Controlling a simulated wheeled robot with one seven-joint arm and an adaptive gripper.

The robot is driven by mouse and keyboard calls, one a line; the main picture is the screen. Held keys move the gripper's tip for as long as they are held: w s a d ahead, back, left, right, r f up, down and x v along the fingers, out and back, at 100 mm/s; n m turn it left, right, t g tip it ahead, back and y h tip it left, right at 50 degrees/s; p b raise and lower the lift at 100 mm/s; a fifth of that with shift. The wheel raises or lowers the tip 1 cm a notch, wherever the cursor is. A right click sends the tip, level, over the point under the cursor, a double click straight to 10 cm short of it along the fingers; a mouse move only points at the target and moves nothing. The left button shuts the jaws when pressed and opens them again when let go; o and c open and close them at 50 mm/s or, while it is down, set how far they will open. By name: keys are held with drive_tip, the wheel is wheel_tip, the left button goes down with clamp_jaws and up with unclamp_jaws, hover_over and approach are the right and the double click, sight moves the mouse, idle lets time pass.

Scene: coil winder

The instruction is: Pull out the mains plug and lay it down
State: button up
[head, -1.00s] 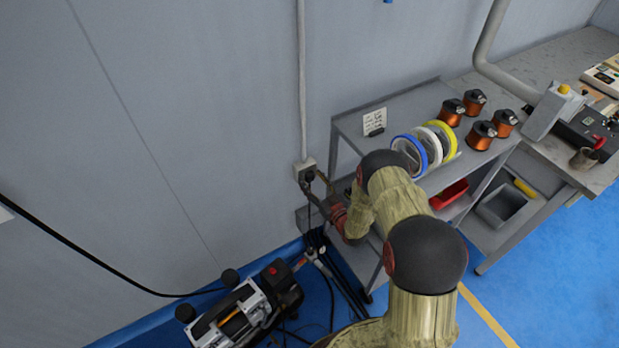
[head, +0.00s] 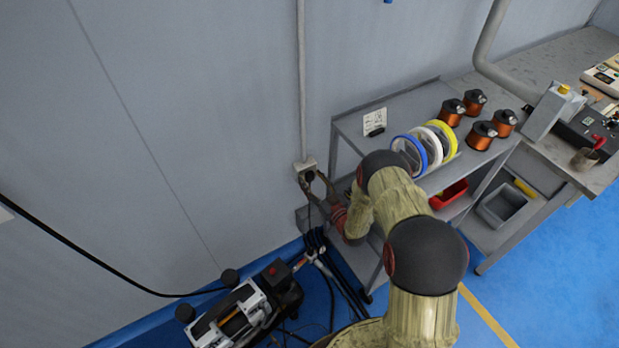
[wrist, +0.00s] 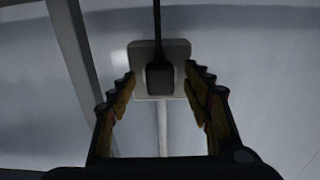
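The mains plug (head: 309,176) is a small dark block seated in the light grey wall socket (head: 304,164) at the foot of a wall conduit. In the wrist view the plug (wrist: 159,78) sits in front of the square socket plate (wrist: 178,53), its dark cord (wrist: 157,25) leading off to the top of the picture. My gripper (head: 316,178) is in front of the socket. In the wrist view my gripper (wrist: 160,82) is open, one finger on each side of the plug, with a visible gap on both sides.
A grey shelf trolley (head: 345,128) with tape rolls and copper coils stands right of the socket. A machine with black and silver parts (head: 240,312) stands on the blue floor below left. Dark cables hang under the socket.

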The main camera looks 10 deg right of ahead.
drive_tip(key=shift+c, duration=1.2)
clamp_jaws()
drive_tip(key=shift+s, duration=0.15)
drive_tip(key=shift+p+v, duration=0.5)
drive_tip(key=shift+v, duration=2.4)
drive_tip(key=shift+d, duration=0.1)
